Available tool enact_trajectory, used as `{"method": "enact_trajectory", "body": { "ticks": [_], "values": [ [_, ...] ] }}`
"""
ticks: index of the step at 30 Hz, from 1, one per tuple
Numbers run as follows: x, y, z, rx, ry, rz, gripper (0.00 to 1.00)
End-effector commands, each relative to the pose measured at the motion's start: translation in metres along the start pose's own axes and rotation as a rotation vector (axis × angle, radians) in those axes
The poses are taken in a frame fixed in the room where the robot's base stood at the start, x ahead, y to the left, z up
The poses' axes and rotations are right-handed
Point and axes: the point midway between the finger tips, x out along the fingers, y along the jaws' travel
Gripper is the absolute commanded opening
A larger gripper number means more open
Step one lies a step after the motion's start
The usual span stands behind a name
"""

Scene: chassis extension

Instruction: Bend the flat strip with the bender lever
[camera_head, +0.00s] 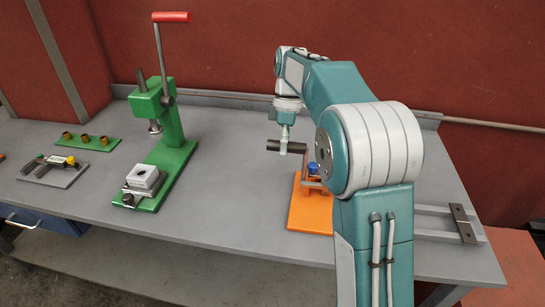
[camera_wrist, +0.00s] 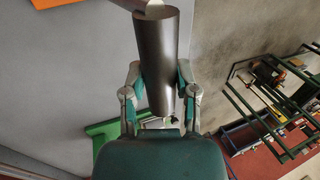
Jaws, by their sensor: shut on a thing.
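The bender stands on an orange base plate (camera_head: 308,213) on the bench, partly behind my arm; a corner of it shows in the wrist view (camera_wrist: 55,3). Its lever ends in a thick dark cylindrical grip (camera_head: 288,147), which lies roughly level above the bender. My gripper (camera_head: 287,133) is at this grip from above. In the wrist view my gripper (camera_wrist: 160,72) has one finger on each side of the dark grip (camera_wrist: 158,55), shut on it. A blue knob (camera_head: 313,168) shows on the bender. I cannot make out the flat strip; my arm hides part of the bender.
A green press (camera_head: 172,150) with a red-handled lever stands to the left. A green board with several brass parts (camera_head: 88,142) and a grey plate with a measuring tool (camera_head: 52,171) lie farther left. A metal rail frame (camera_head: 440,210) is at the right. Bench between press and bender is clear.

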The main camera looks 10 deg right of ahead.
Motion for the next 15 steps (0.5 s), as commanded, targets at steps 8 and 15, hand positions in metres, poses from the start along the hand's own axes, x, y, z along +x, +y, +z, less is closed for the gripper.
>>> {"method": "enact_trajectory", "body": {
  "ticks": [8,15],
  "values": [
    [-0.004,0.016,0.005,0.007,-0.005,-0.08,0.0],
    [-0.007,0.02,0.004,0.007,-0.007,-0.129,0.0]
  ]
}}
